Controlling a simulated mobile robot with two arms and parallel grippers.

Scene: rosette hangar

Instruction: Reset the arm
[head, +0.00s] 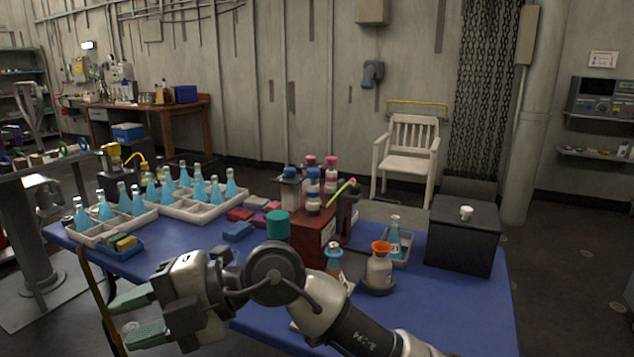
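My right arm reaches in from the bottom right across the front of the blue table (455,315). My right gripper (119,323) points left at the table's front left edge. The arm and gripper hide part of the table's front. My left gripper is not in view.
Racks (195,213) of blue-filled bottles stand on the table's left. A red box (312,250) with bottles, an orange-topped flask (379,268) and a black box (462,235) are behind and right of my arm. The table's front right is bare.

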